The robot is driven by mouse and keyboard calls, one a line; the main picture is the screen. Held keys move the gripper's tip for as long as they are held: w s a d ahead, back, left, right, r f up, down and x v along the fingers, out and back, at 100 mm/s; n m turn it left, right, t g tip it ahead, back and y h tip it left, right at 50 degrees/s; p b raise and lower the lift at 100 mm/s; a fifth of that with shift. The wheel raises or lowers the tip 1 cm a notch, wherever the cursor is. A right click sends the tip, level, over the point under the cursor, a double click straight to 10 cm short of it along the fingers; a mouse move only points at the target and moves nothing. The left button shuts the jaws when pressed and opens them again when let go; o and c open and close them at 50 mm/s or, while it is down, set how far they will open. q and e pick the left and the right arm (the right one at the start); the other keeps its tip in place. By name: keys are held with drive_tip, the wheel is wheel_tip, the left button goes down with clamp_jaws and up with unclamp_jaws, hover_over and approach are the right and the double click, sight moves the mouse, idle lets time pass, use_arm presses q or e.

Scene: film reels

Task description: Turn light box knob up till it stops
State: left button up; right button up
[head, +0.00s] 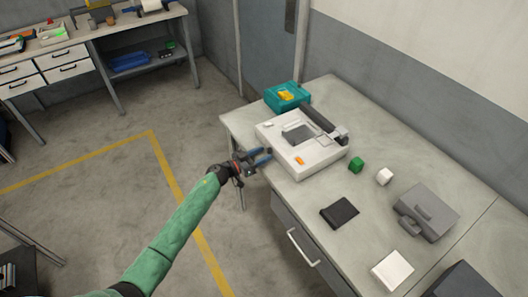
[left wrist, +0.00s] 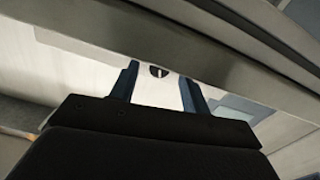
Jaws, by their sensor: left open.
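The light box (head: 318,172) is a white case with a grey panel on top, standing near the left edge of the table. My left gripper (head: 262,156) is open and empty at the light box's left side. In the left wrist view, a small dark round knob (left wrist: 159,71) with a pale line shows on a white face between the two blue fingers of my left gripper (left wrist: 157,80). I cannot tell whether the fingers touch it. In the head view the knob is not visible. My right gripper is not in view.
A drawer handle (head: 303,247) sticks out below. Floor left of the table is clear.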

use_arm(q)
drive_tip(key=shift+w+d, duration=0.4)
drive_tip(key=shift+d, duration=0.2)
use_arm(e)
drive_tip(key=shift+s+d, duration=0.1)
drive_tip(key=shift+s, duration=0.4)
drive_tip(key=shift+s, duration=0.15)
use_arm(q)
drive_tip(key=c, duration=1)
drive_tip(key=shift+m, duration=0.3)
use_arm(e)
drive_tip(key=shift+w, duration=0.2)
